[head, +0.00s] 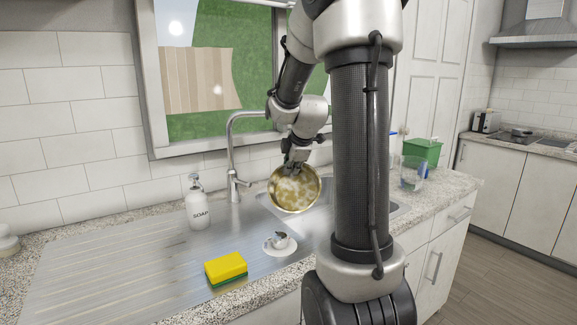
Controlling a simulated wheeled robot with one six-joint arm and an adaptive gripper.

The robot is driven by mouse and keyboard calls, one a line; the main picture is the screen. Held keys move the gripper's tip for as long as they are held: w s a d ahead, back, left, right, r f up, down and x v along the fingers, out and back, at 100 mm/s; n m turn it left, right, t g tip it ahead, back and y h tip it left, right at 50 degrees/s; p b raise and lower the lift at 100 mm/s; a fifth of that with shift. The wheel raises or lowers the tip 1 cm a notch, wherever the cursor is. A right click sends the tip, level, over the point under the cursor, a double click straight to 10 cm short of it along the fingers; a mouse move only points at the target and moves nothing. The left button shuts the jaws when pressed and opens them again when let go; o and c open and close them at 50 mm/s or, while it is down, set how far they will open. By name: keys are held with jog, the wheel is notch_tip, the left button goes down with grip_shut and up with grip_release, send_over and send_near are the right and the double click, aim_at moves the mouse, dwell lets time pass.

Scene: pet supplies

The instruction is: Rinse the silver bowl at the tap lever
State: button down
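The silver bowl (294,191) is tilted steeply, with its open side facing the camera. Its inside shows yellow-brown and whitish patches, and its rim looks yellowish. My gripper (295,167) is shut on the bowl's upper rim and holds it over the left part of the sink (322,219); the fingertips are partly hidden. The tall grey tap (232,150) stands just left of the bowl, its spout arching behind my arm. The tap lever (243,183) sticks out low on the tap's right side, close to the bowl's left edge. I cannot see any water running.
A white soap bottle (198,204) stands left of the tap. A green container (424,151) and a clear one (411,174) stand right of the sink.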

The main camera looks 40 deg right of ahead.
jog(key=w+d+f, duration=0.2)
jog(key=w+d, duration=0.7)
jog(key=d, duration=0.1)
jog(key=shift+d+f, duration=0.25)
jog(key=shift+f, duration=0.1)
dwell(0.3)
dwell(0.5)
jog(key=shift+s+d, duration=0.35)
jog(key=shift+s, duration=0.05)
jog(key=shift+w+a, duration=0.1)
jog(key=shift+w, duration=0.05)
jog(key=shift+w+a, duration=0.25)
jog(key=shift+w, duration=0.05)
jog(key=shift+s+d, duration=0.1)
jog(key=shift+s, duration=0.05)
jog(key=shift+s+d, duration=0.25)
jog(key=shift+s, duration=0.05)
dwell(0.3)
jog(key=shift+s+a, duration=0.1)
